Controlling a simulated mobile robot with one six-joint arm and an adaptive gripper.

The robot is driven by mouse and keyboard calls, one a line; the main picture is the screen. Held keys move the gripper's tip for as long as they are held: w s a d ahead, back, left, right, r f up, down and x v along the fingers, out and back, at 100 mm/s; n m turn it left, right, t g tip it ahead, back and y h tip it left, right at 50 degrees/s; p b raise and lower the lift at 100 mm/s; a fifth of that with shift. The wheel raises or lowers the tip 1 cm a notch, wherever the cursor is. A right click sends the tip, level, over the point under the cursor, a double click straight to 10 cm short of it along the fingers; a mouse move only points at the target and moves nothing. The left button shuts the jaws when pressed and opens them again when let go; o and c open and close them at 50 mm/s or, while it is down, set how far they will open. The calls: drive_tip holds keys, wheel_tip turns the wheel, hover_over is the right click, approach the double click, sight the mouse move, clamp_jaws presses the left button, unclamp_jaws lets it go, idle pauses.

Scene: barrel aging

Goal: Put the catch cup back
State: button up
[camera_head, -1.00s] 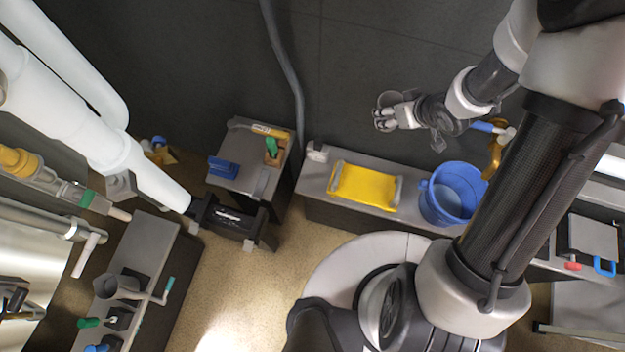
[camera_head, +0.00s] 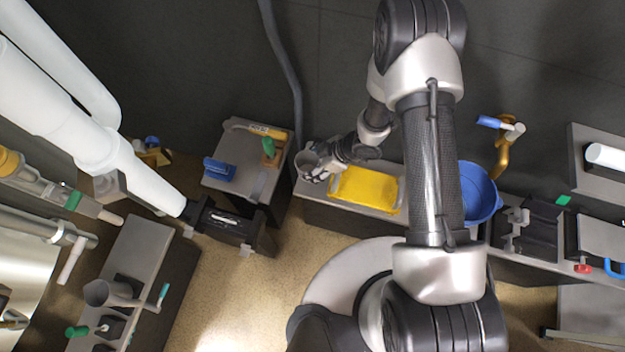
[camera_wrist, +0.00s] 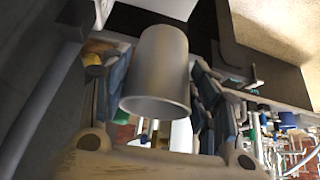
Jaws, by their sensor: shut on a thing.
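The catch cup (camera_wrist: 160,72) is a plain grey metal cup. It sits between the fingers of my gripper (camera_wrist: 158,110), which are shut on it. In the head view the cup (camera_head: 307,161) is at the left end of the grey bench, with my gripper (camera_head: 325,168) on its right side. Its open rim shows in both views. I cannot tell whether the cup's base touches the bench or is a little above it.
A yellow tray (camera_head: 366,188) lies on the bench just right of my gripper. A blue bucket (camera_head: 480,192) stands further right, partly behind my arm. A grey stand (camera_head: 240,186) with a blue block (camera_head: 219,169) and green-handled item is at left. A grey hose (camera_head: 284,62) hangs behind.

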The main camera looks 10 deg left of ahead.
wheel_tip(320, 180, down, 10)
drive_tip(key=b, duration=0.3)
drive_tip(key=shift+f, duration=0.2)
drive_tip(key=o, duration=1.2)
drive_tip(key=shift+r, duration=0.1)
drive_tip(key=shift+r, duration=0.25)
drive_tip(key=p+v, duration=0.4)
drive_tip(key=v, duration=0.7)
drive_tip(key=shift+d+r, duration=0.25)
drive_tip(key=shift+r, duration=0.05)
